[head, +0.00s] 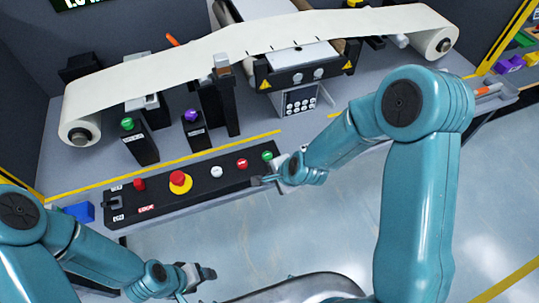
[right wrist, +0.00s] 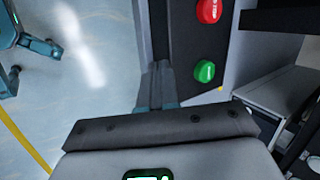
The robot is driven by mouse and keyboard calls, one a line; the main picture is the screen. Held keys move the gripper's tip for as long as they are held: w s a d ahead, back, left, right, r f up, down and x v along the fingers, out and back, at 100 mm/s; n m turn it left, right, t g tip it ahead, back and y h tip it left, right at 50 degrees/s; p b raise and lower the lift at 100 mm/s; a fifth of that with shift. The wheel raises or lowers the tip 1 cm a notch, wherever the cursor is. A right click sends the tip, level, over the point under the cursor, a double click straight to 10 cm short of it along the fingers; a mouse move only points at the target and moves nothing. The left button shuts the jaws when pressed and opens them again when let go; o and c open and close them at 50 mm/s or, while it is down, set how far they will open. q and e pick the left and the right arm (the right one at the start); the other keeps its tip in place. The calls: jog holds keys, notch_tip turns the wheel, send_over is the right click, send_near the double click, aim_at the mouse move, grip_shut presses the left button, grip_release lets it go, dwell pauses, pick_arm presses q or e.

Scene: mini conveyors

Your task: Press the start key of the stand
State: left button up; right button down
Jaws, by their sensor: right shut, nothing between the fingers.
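The stand's black control panel (head: 205,181) runs along the front edge of the bench. A green button (head: 267,156), which looks like the start key, sits at its right end; it also shows in the right wrist view (right wrist: 204,71). My right gripper (head: 260,181) is shut and empty, just in front of the green button near the panel's front edge. In the right wrist view its fingertips (right wrist: 158,68) lie to the left of the button, apart from it. My left gripper (head: 207,273) is low, over the floor, away from the panel; its jaws are unclear.
A red button (head: 242,163) is left of the green one, then a white button (head: 216,172), a red mushroom button (head: 180,182) on yellow and another red button (head: 139,184). Posts with a green knob (head: 127,124) and purple knob (head: 191,115) stand behind. The floor in front is clear.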

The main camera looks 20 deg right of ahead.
jog(key=w+r+m+t, duration=0.1)
jog(key=w+r+m, duration=0.2)
jog(key=r, duration=0.3)
jog(key=w+d+r+m+t, duration=0.1)
jog(key=w+r+m+t, duration=0.1)
jog(key=w+r+m, duration=0.2)
jog(key=shift+w+d+r+m+h, duration=0.2)
jog(key=shift+w+r+m+h, duration=0.1)
jog(key=shift+r+m, duration=0.55)
jog(key=shift+a, duration=0.1)
jog(key=b, duration=0.7)
send_over(268, 157)
notch_tip(268, 157, down, 8)
jog(key=shift+s+f, duration=0.1)
jog(key=shift+f+b, duration=0.25)
jog(key=shift+b, duration=0.05)
dwell(0.4)
jog(key=shift+f+b, duration=0.45)
jog(key=shift+b, duration=0.2)
